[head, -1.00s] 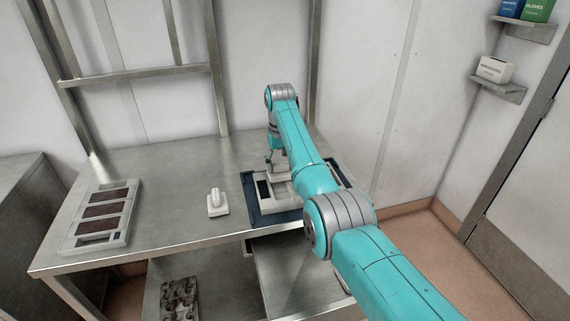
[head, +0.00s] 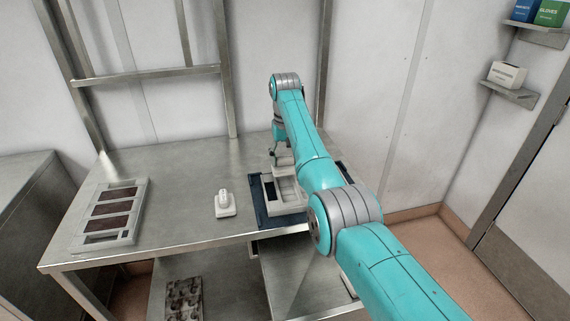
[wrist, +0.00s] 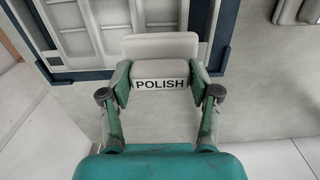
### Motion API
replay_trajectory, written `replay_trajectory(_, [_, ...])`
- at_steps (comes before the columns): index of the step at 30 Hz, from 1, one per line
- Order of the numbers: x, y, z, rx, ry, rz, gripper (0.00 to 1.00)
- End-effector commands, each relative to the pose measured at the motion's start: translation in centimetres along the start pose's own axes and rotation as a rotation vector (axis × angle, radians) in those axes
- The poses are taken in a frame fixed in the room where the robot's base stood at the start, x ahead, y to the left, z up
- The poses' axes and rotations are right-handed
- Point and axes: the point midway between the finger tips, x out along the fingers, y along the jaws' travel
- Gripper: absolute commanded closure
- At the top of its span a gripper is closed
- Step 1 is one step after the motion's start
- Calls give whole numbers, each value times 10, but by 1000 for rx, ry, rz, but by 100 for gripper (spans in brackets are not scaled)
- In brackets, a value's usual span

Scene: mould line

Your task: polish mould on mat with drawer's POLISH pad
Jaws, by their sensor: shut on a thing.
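My gripper (wrist: 160,95) is shut on the white POLISH pad (wrist: 162,48), whose label faces the wrist camera. In the head view my gripper (head: 276,157) is over the rear part of the pale mould (head: 300,208), partly hidden by my arm. The mould lies on the dark blue mat (head: 258,205). The mould also shows in the wrist view (wrist: 72,18), behind the pad, with ribs and recesses. I cannot tell whether the pad touches the mould.
A second white pad-like block with a handle (head: 224,205) stands left of the mat. A pale tray with dark brown inserts (head: 96,238) lies at the table's left. The steel table (head: 180,190) is clear between them. A dark mould-like block (head: 184,298) sits below.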

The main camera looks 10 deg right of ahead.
Motion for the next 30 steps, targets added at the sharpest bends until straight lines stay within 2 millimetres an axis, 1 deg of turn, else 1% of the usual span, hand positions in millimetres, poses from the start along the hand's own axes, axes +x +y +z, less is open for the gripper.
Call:
replay_trajectory(6, [-20,0,0,0,3,0,66])
replay_trajectory(14, [-39,0,0,0,3,0,66])
replay_trajectory(18, [-42,0,0,0,1,0,66])
replay_trajectory(30, [-42,0,0,0,1,0,66])
